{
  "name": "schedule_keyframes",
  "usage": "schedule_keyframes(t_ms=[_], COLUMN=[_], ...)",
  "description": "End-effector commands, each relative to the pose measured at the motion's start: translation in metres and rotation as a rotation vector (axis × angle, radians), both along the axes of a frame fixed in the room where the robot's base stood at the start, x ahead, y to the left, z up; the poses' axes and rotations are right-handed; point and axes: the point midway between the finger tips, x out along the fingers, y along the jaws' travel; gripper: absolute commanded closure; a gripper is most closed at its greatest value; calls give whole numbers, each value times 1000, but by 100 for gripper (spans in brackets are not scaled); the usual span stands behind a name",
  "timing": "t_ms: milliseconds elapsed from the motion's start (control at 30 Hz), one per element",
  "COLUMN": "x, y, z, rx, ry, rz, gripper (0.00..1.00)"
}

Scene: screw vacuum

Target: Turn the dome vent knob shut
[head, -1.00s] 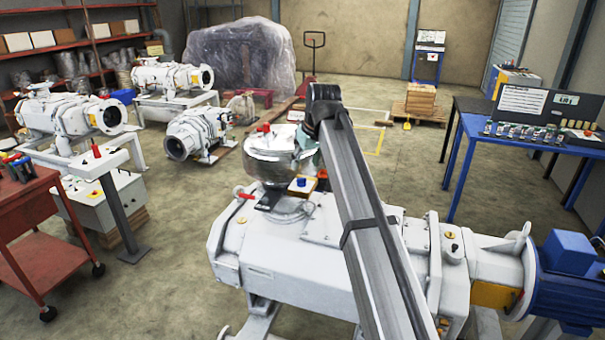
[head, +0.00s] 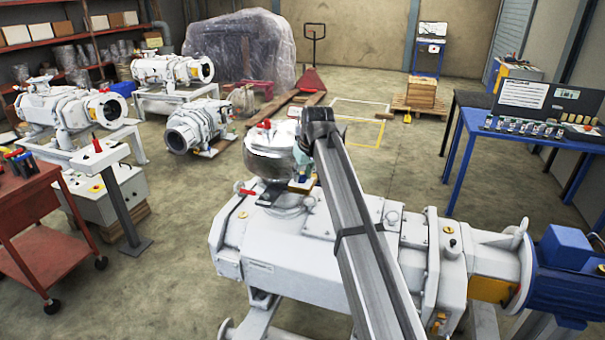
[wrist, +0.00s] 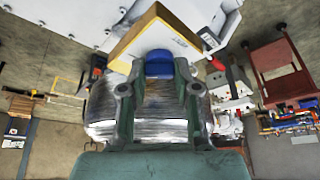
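A blue knob (wrist: 159,64) sits on a white and yellow block (wrist: 152,36) in the wrist view. In the head view this block (head: 301,186) is on the white pump (head: 290,240), beside the shiny metal dome (head: 273,156). The dome also shows in the wrist view (wrist: 101,118). My gripper (wrist: 160,66) has one green finger on each side of the blue knob, very close to it. I cannot tell whether the fingers press on it. In the head view my gripper (head: 303,172) hides the knob.
A red knob (head: 265,124) tops the dome. A red-handled valve (head: 247,192) is left of it on the pump. A red cart (head: 40,215) and a control box (head: 108,190) stand left. A blue table (head: 470,135) stands right. Open floor lies behind the pump.

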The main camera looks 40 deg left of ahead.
Motion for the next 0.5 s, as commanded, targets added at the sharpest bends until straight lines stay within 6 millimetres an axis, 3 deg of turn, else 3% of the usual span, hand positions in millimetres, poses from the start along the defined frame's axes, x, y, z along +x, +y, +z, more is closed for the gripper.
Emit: schedule_keyframes(t_ms=[500], x=[1], y=[0], z=[-1], rx=[0], ry=[1], rz=[66], gripper=[100])
